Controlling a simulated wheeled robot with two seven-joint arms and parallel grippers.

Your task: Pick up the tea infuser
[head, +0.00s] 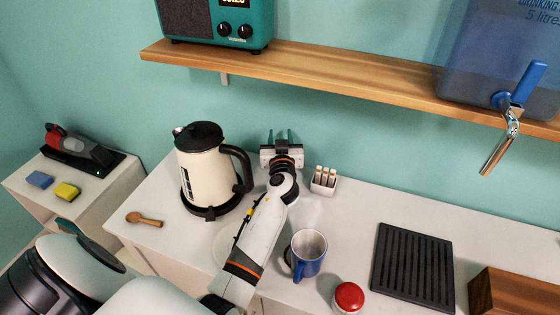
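I cannot pick out a tea infuser for certain in the head view. My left gripper (281,136) is stretched out over the back of the white counter (350,228), close to the wall. Its two fingers point away from me and stand apart, with nothing visible between them. It is to the right of the cream kettle (205,168) and to the left of a small white holder (323,186) with light sticks. My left forearm covers part of a pale round plate (226,247) and some of the counter. My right gripper is out of view.
A blue mug (308,262) and a red-lidded jar (348,297) stand right of my forearm. A black grooved tray (412,262) and wooden box (515,293) lie further right. A wooden scoop (145,219) lies left. A wooden shelf (350,84) hangs above.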

